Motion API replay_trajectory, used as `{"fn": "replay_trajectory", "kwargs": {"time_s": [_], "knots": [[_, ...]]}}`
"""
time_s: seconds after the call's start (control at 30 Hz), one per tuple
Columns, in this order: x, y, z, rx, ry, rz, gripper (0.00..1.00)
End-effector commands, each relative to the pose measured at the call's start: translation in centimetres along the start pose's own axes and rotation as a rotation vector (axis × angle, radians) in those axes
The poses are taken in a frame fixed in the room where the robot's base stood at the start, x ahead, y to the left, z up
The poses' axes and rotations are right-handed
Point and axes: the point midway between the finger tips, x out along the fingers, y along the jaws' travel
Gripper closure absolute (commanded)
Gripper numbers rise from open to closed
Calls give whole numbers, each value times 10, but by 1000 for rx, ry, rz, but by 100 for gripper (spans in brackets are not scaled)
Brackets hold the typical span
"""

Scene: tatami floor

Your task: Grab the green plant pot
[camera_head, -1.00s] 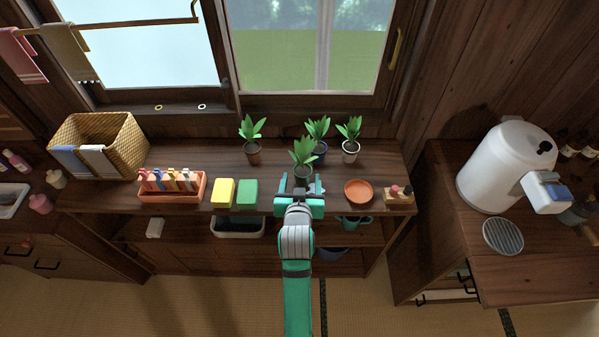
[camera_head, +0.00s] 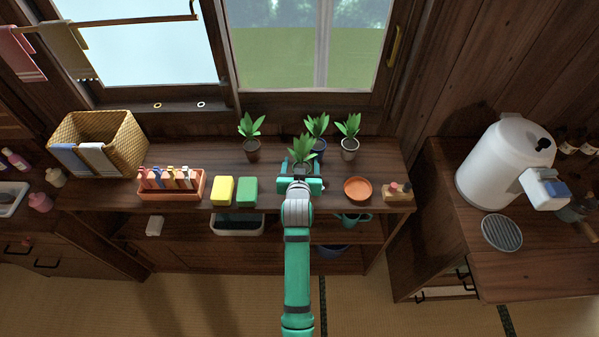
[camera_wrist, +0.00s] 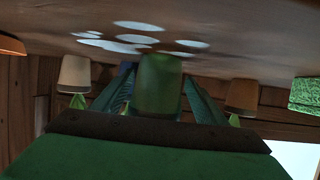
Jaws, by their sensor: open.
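The green plant pot (camera_wrist: 158,85) stands in the middle of the wrist view, between the two fingers of my gripper (camera_wrist: 160,98). The picture there is upside down. The fingers are open, one on each side of the pot; I cannot tell whether they touch it. In the head view the pot's leafy plant (camera_head: 303,149) shows above my gripper (camera_head: 301,168), which hides most of the pot. The pot is on the wooden shelf top (camera_head: 330,190).
Behind stand plants in a brown pot (camera_head: 253,156), a blue pot (camera_head: 320,155) and a white pot (camera_head: 349,155). A yellow sponge (camera_head: 222,190) and a green sponge (camera_head: 246,191) lie left; an orange saucer (camera_head: 357,189) lies right. A window (camera_head: 305,45) is behind.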

Motion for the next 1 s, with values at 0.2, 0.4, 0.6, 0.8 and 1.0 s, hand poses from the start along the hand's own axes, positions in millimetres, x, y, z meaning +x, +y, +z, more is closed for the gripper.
{"fn": "replay_trajectory", "kwargs": {"time_s": [0.2, 0.4, 0.6, 0.8, 1.0], "knots": [[0, 9, 0, 5, 0, 11, 60], [0, 6, -1, 3, 1, 8, 83], [-1, 1, -1, 1, 2, 1, 83], [-9, 0, -11, 0, 4, -1, 83], [-18, 0, -35, 0, 6, 0, 83]]}}
